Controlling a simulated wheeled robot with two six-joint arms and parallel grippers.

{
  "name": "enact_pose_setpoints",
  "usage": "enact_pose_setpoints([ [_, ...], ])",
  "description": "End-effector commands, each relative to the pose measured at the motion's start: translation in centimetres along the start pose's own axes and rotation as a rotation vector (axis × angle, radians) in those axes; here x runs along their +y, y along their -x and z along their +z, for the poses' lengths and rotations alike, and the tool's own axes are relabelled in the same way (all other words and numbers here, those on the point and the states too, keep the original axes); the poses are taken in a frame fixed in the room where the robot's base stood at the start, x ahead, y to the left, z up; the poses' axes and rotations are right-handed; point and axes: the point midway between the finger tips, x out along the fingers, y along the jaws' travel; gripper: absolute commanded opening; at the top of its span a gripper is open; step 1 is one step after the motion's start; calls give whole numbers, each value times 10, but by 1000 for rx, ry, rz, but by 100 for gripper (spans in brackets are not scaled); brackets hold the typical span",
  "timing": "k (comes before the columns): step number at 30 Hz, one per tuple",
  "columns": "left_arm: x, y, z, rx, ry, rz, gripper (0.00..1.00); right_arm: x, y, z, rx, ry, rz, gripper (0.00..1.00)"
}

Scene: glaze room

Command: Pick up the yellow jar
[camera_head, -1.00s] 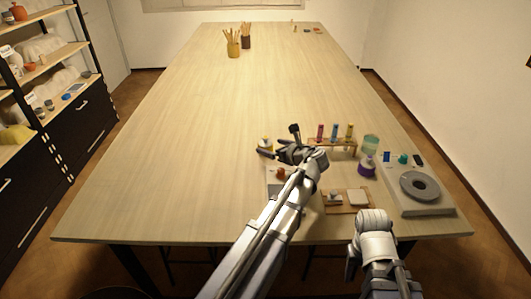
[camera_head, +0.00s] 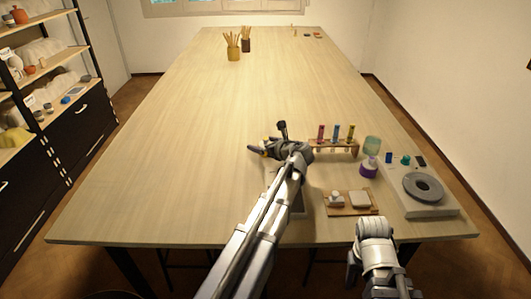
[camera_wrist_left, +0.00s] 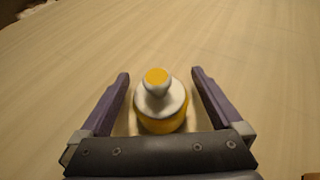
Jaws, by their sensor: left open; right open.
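The yellow jar (camera_wrist_left: 160,112) stands upright on the table, with a white shoulder and a yellow-topped knob. In the left wrist view it sits between the two purple-grey fingers of my left gripper (camera_wrist_left: 161,82), which is open with a gap on each side of the jar. In the head view the left gripper (camera_head: 264,147) is low over the table and hides most of the jar. My right arm shows at the bottom right of the head view, but its gripper fingers cannot be made out.
A wooden rack with coloured tubes (camera_head: 335,147), a purple-based bottle (camera_head: 369,168) and a greenish glass (camera_head: 372,144) stand right of the left gripper. A grey device with a round plate (camera_head: 424,188) is further right. A small wooden tray (camera_head: 350,210) lies nearer. The table's left side is clear.

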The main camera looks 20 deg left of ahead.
Motion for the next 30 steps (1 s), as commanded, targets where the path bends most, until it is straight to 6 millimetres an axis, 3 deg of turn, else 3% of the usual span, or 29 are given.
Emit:
enact_pose_setpoints([
  [2, 0, -10, -2, 0, 1, 2, 100, 0, -5, 0, 0, 0, 0, 56],
  [9, 0, -10, 0, 0, -1, 0, 98, 0, -4, 0, 0, 0, 0, 56],
  [30, 0, -10, 0, 0, -1, 0, 19, 0, -4, 0, 0, 0, 0, 56],
])
